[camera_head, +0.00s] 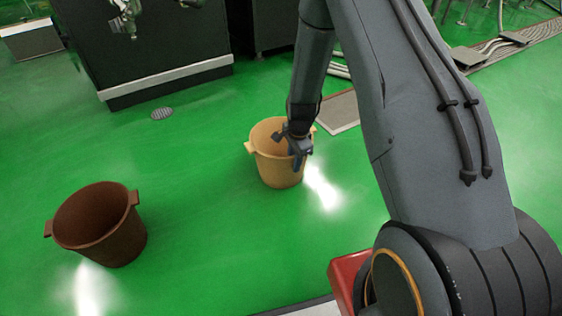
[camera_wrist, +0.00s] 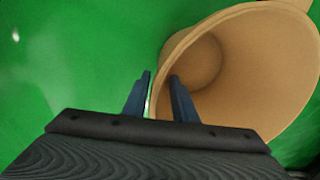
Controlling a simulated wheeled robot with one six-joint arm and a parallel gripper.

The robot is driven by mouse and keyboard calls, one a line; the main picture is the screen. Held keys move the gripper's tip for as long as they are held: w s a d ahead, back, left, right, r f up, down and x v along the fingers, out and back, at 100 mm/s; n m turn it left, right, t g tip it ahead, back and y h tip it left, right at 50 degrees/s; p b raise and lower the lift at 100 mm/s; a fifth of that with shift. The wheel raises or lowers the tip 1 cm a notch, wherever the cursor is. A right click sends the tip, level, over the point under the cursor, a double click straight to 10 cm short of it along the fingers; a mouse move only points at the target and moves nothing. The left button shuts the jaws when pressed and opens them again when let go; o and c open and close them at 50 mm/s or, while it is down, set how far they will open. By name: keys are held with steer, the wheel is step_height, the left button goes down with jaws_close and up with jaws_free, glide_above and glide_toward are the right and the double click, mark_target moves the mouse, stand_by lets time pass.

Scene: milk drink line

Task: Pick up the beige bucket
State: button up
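The beige bucket (camera_head: 275,170) stands upright on the green floor near the middle of the head view. In the wrist view the bucket (camera_wrist: 262,70) fills the right side, with its open mouth facing the camera. My gripper (camera_head: 298,152) is at the near right part of the bucket's rim. In the wrist view my gripper (camera_wrist: 160,80) has its two dark fingers apart, one over the green floor outside the rim and one over the bucket's mouth, with the rim's near edge between them. I cannot tell whether the fingers touch the bucket wall.
A brown bucket (camera_head: 118,235) stands on the floor at the lower left. A dark machine cabinet (camera_head: 150,50) with a light lower strip stands at the back. A floor drain (camera_head: 162,114) lies before it. Green floor between the two buckets is clear.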

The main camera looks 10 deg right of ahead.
steer(key=shift+f, duration=0.2)
jaws_close()
stand_by(1.3)
